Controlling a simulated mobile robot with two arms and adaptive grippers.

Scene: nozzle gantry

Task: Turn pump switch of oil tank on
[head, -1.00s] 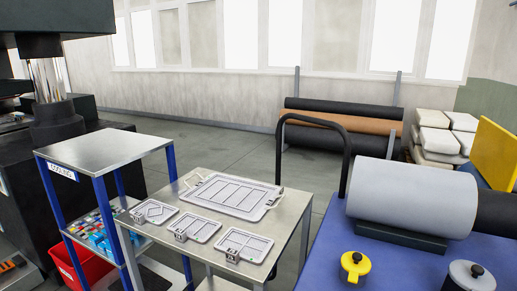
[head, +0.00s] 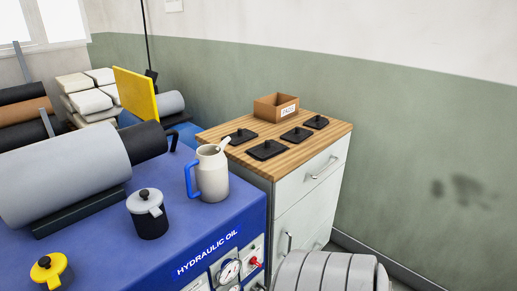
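The blue oil tank (head: 185,225) fills the lower left, with a white "HYDRAULIC OIL" label (head: 207,252) on its front edge. Below and beside the label is a light panel with a round gauge (head: 229,270). A small red part (head: 256,264) sits to the right of the gauge; I cannot tell whether it is the pump switch or what position it is in. The lower part of the panel is cut off by the picture edge.
On the tank are a grey motor cylinder (head: 65,178), a grey-lidded black cap (head: 149,215), a yellow cap (head: 49,271) and a jug (head: 210,173). A wood-topped cabinet (head: 325,135) stands behind.

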